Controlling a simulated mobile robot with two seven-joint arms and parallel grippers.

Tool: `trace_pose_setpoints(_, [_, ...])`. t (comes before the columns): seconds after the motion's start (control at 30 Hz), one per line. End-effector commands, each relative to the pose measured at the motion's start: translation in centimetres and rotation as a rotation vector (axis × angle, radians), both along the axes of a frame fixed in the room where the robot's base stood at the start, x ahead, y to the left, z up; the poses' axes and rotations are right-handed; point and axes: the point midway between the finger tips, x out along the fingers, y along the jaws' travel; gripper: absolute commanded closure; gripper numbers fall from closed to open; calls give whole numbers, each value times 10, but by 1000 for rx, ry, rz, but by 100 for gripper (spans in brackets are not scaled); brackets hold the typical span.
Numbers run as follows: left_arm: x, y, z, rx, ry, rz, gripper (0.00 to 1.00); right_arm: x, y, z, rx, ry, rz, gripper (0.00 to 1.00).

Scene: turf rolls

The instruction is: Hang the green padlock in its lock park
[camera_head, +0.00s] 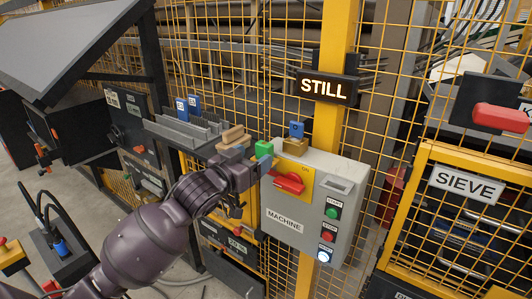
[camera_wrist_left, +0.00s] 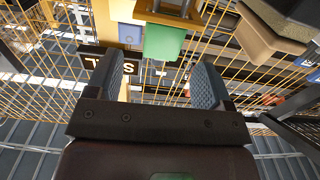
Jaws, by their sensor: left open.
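The green padlock (camera_head: 264,149) is at the upper left edge of the grey machine box (camera_head: 318,226), close to the yellow plate with the red ON switch handle (camera_head: 289,183). My left gripper is open and empty, with its dark arm crossing from the lower left. In the left wrist view the green padlock (camera_wrist_left: 163,42) appears just beyond the gap between the spread fingers (camera_wrist_left: 156,64). Whether the padlock hangs on something is unclear. I cannot identify its lock park with certainty. My right gripper is out of view.
A lit STILL sign (camera_head: 324,87) is on the yellow post. Grey trays with blue tags (camera_head: 188,106) and brown blocks (camera_head: 231,135) lie left of the box. Yellow mesh fencing stands behind.

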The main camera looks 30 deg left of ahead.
Motion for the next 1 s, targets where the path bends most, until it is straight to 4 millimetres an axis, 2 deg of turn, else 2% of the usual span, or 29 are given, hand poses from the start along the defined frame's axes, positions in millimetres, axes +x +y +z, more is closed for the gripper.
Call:
trace_pose_setpoints(0.17, [10,-1,1,0,0,0,26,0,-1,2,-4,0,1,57])
trace_pose_setpoints(0.53, [53,-5,5,2,-1,1,26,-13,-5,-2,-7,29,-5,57])
trace_pose_setpoints(0.83, [58,-6,4,1,0,0,26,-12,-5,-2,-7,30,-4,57])
trace_pose_setpoints(0.87, [58,-6,4,1,0,0,27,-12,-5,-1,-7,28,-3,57])
trace_pose_setpoints(1.0, [58,-6,4,1,0,0,48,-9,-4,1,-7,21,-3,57])
